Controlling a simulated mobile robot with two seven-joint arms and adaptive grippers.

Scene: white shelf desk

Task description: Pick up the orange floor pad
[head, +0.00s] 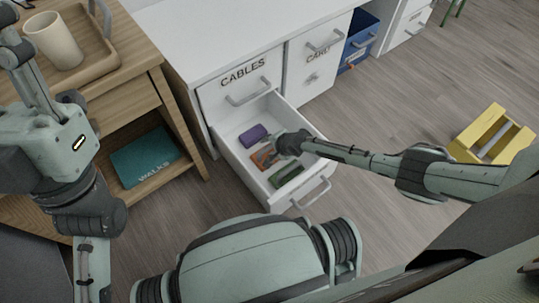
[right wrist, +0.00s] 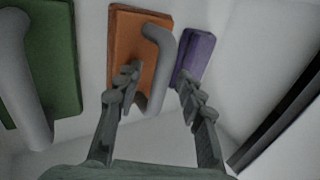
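The orange floor pad (right wrist: 130,45) lies in the open drawer, between a green pad (right wrist: 55,50) and a purple one (right wrist: 198,55). A grey curved handle (right wrist: 158,65) stands on the orange pad. In the head view the orange pad (head: 262,157) is partly hidden by my right gripper (head: 279,148). My right gripper (right wrist: 156,76) is open in the right wrist view. Its fingers appear on either side of the grey handle, without clear contact. My left arm is at the left of the head view; its fingers do not show.
The drawer (head: 234,163) sticks out under the CABLES label, its walls close around my right gripper. A wooden table (head: 135,60) with a tray and cup (head: 54,40) stands left. A yellow stool-like object (head: 480,130) stands on the floor at right.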

